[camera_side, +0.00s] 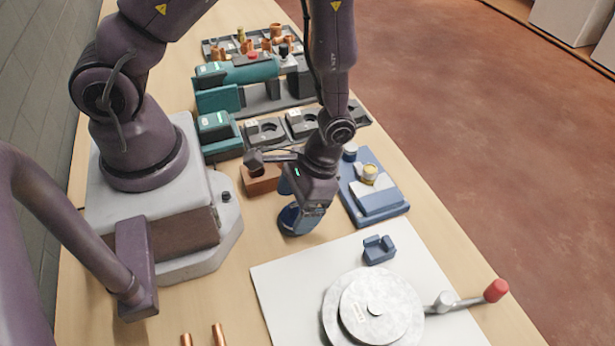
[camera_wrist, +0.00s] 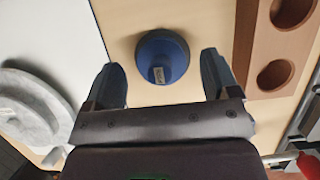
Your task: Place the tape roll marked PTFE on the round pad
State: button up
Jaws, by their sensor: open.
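My gripper (camera_side: 300,205) points down over the bench, its two fingers spread apart. In the wrist view the fingertips (camera_wrist: 161,66) stand either side of a round blue piece (camera_wrist: 175,52) with a small pale label, and nothing is held. In the side view this blue piece (camera_side: 296,221) is partly hidden by my gripper. A small white-and-yellow round item (camera_side: 369,172) sits on a blue stand to the right. I cannot read PTFE on anything. A round grey disc (camera_side: 387,296) lies on a white board; I cannot tell whether it is the round pad.
A brown block (camera_side: 258,182) with holes stands close beside my gripper; it also shows in the wrist view (camera_wrist: 267,42). A blue stand (camera_side: 379,201) is to the right. A red-knobbed crank (camera_side: 495,290) extends beside the disc. Two copper pieces (camera_side: 219,334) lie in front.

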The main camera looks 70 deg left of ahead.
jog(key=w+a+r+t, duration=0.2)
jog(key=r+t, duration=0.1)
jog(key=r, duration=0.9)
jog(key=w+a+r+t, duration=0.2)
jog(key=r, duration=1)
jog(key=s+a+r+t, duration=0.2)
jog(key=s+r+t, duration=0.3)
jog(key=r, duration=0.3)
jog(key=shift+s+a+r, duration=0.15)
jog(key=shift+a+r, duration=0.05)
jog(key=shift+a, duration=0.05)
